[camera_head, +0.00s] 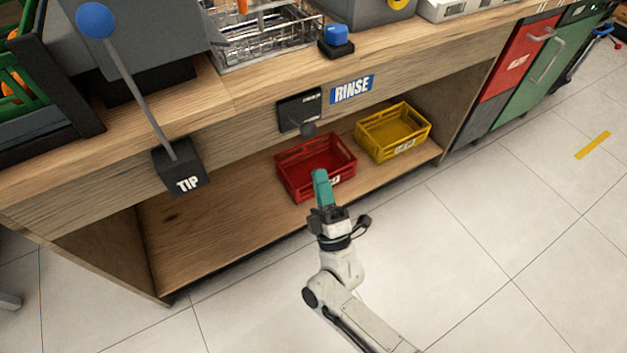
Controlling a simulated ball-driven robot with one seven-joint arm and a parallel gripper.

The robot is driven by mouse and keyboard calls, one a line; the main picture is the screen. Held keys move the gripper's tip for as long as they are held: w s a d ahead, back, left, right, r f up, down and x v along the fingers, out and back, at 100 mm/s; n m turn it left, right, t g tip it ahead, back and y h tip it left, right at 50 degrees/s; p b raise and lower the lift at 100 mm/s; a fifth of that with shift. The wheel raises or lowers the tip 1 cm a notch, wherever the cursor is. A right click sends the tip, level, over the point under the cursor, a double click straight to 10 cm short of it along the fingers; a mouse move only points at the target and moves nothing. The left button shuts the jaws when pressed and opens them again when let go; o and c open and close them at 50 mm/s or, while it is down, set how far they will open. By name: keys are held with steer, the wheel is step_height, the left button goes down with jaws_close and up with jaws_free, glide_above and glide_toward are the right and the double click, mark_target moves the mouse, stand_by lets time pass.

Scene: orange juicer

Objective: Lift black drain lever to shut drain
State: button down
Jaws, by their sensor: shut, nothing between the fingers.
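The black drain lever shows as a dark round knob (308,129) below a small black plate (299,106) on the front board of the bench. The plate's small white lettering is too small to read. My gripper (319,174) has teal fingers, shut and empty, pointing up and away from me. In the picture it is below and slightly right of the knob, in front of the red crate, and apart from the knob. The depth gap between them is hard to judge.
A RINSE sign (352,89) is right of the plate. A TIP box (179,167) with a blue-knobbed lever (137,86) projects at the left. A red crate (291,184) and a yellow crate (393,132) stand on the lower shelf. The floor in front is clear.

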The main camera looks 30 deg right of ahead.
steer(key=v, duration=0.9)
steer(key=shift+s+r, duration=0.25)
steer(key=shift+r, duration=0.1)
steer(key=shift+w, duration=0.1)
